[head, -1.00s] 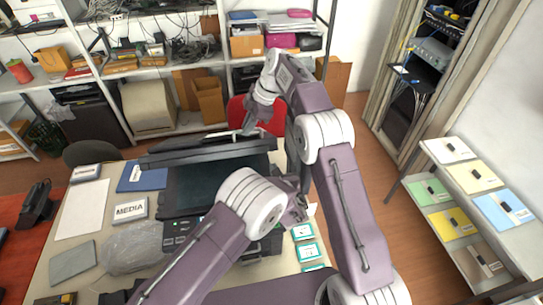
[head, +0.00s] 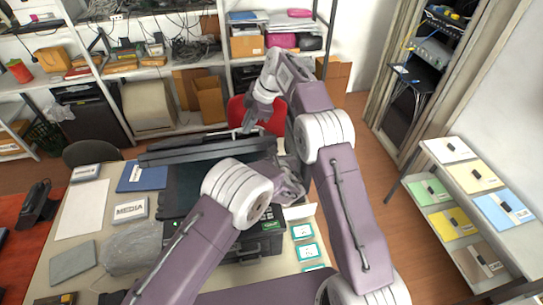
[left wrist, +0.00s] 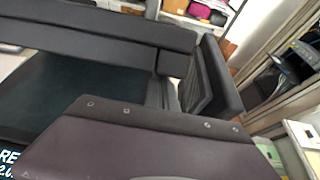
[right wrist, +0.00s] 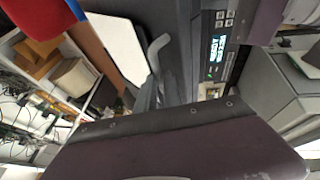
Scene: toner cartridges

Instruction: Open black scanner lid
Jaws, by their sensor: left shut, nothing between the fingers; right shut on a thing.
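The black scanner lid (head: 205,152) stands raised along the far side of the scanner, seen nearly edge-on in the head view. Its dark bar also crosses the left wrist view (left wrist: 95,30). The scanner's dark bed (head: 180,190) lies in front of it, partly covered by my left arm. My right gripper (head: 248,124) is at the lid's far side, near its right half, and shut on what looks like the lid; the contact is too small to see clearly. My left gripper (head: 291,186) is shut and empty beside the scanner's right side. Its fingertips are hard to make out.
A MEDIA box (head: 130,209), a blue folder (head: 143,177) and a clear plastic bag (head: 130,248) lie left of the scanner. Small teal-edged cards (head: 307,252) lie at the right table edge. A red chair (head: 270,122) stands behind the table.

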